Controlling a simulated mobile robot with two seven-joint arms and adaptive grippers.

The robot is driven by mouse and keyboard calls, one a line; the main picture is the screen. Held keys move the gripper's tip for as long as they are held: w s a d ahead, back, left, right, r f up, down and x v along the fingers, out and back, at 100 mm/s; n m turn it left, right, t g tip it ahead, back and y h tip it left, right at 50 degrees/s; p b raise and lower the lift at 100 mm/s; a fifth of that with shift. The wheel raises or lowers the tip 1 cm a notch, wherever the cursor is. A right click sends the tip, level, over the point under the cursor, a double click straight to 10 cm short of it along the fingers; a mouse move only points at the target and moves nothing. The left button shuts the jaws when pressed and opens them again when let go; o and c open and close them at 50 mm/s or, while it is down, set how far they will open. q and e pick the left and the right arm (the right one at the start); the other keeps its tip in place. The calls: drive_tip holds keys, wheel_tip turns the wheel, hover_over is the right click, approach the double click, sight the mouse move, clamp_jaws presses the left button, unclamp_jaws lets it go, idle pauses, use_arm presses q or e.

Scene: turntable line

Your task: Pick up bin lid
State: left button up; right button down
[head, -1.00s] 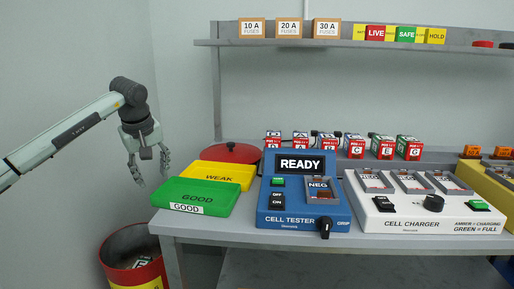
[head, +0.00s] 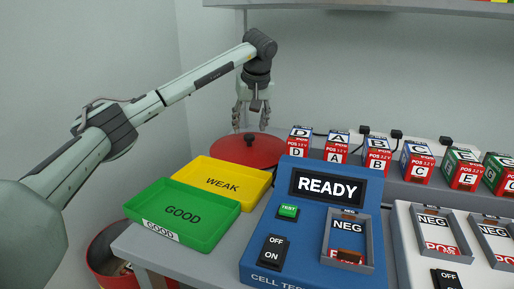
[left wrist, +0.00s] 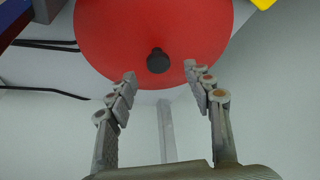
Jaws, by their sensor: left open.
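The bin lid (head: 239,152) is a round red disc with a dark knob at its centre. It lies on the table at the back left, behind the yellow tray. In the left wrist view the lid (left wrist: 120,35) fills the top middle, with its black knob (left wrist: 158,61) just beyond my fingertips. My left gripper (head: 252,124) hangs pointing down above the lid; it also shows in the left wrist view (left wrist: 160,78). Its fingers are spread, empty and apart from the knob. My right gripper is not in view.
The yellow WEAK tray (head: 225,183) and green GOOD tray (head: 185,213) stand in front of the lid. The blue cell tester (head: 275,225) is to the right. Several labelled cells stand on a ledge behind. A red bin (head: 103,258) is below the table's left edge.

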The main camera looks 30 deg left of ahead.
sight(249, 136)
use_arm(q)
drive_tip(key=shift+x, duration=2.95)
drive_tip(key=shift+d, duration=0.1)
clamp_jaws()
